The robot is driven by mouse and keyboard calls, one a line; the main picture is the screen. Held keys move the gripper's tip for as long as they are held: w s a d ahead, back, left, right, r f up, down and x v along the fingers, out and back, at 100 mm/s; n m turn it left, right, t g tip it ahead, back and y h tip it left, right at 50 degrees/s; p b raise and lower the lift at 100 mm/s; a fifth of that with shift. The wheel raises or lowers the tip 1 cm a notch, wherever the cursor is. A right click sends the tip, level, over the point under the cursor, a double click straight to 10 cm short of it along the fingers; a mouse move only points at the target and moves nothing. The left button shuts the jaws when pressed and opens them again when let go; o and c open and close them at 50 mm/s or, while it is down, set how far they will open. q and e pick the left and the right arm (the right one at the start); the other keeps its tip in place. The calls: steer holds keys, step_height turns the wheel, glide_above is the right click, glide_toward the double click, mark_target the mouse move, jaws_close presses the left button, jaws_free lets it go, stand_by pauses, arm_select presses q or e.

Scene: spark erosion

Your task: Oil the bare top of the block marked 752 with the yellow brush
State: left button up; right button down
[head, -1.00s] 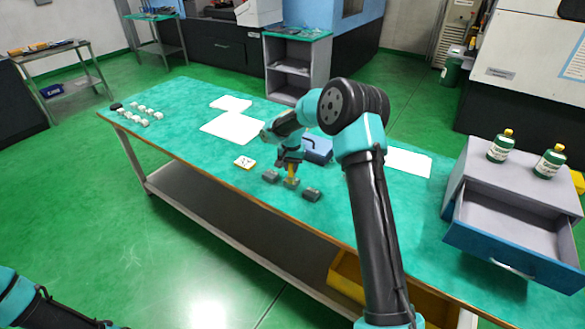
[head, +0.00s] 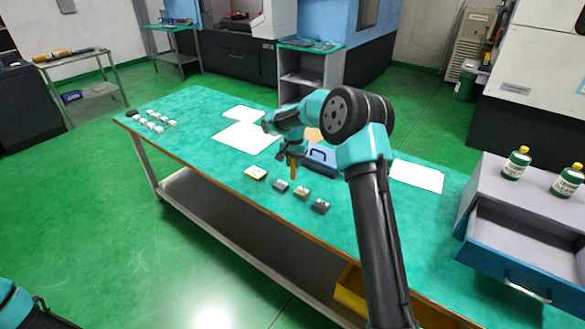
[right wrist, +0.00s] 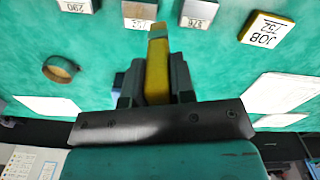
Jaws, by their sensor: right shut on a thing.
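My right gripper (head: 292,158) is shut on the yellow brush (head: 293,172), which hangs tip-down over the table; the brush also shows in the right wrist view (right wrist: 157,75). Three grey blocks stand in a row below it. The middle block (head: 301,193) has an amber-looking top, and its label in the right wrist view (right wrist: 138,22) seems to read 752, partly behind the brush tip. Block 326 (right wrist: 198,12) and block 290 (right wrist: 77,5) flank it, both with grey tops. A yellow-edged card marked JOB 752 (right wrist: 266,30) lies beside block 326. My left gripper is out of view.
A round brownish ring or dish (right wrist: 60,68) lies on the green table. A blue box (head: 320,155) stands behind the gripper. White sheets (head: 245,137) lie further back. An open drawer unit (head: 520,225) with green bottles (head: 517,163) is at the right.

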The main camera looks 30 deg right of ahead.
steer(key=shift+r, duration=1.1)
steer(key=shift+f, duration=0.15)
